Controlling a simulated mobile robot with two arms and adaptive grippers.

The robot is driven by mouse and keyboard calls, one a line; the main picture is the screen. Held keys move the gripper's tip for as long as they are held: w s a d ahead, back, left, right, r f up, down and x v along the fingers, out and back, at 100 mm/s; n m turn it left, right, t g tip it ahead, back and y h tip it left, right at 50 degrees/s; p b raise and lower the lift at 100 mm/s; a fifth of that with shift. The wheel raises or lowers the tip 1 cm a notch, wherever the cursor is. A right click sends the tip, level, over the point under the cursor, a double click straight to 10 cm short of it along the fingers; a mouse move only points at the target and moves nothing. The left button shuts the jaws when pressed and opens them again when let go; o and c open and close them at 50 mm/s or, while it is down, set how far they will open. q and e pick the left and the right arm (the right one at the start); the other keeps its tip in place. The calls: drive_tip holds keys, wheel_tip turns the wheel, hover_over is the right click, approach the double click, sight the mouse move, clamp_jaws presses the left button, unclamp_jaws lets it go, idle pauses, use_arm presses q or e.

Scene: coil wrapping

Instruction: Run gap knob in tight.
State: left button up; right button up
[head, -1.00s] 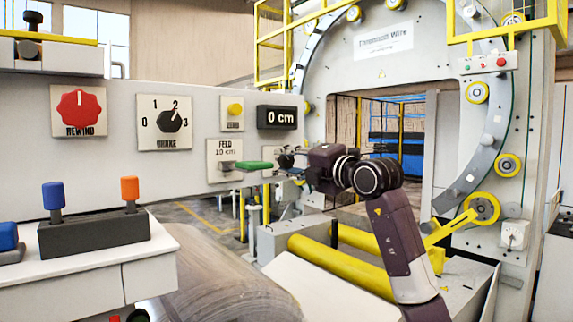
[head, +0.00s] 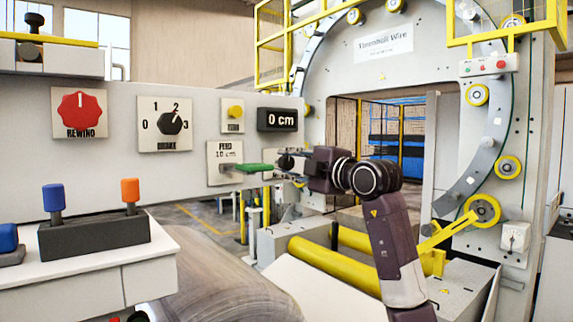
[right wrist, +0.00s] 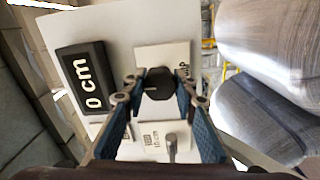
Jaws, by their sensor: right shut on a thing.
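The gap knob (right wrist: 159,84) is a round black knob with a pale pointer mark, on a white plate whose lettering is partly hidden. In the right wrist view it sits between the blue-padded fingers of my right gripper (right wrist: 160,87), which is shut on it. In the head view the dark knob (head: 285,162) is at the right end of the grey panel, with my right gripper (head: 293,163) reaching it from the right and partly covering it. My left gripper is not in view.
Left of the knob, the green-handled feed lever (head: 254,168) sticks out close to my right gripper. Above is the "0 cm" display (head: 277,119). The brake dial (head: 171,122) and red rewind knob (head: 80,108) are further left. Yellow rollers (head: 332,266) lie below my arm.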

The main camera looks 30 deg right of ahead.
drive_tip(key=shift+f, duration=0.15)
drive_tip(key=o, duration=1.2)
drive_tip(key=shift+d, duration=0.1)
drive_tip(key=shift+c, duration=0.2)
drive_tip(key=shift+s, duration=0.1)
drive_tip(key=s, duration=1.2)
drive_tip(key=shift+d, duration=0.35)
drive_tip(key=shift+f, duration=0.1)
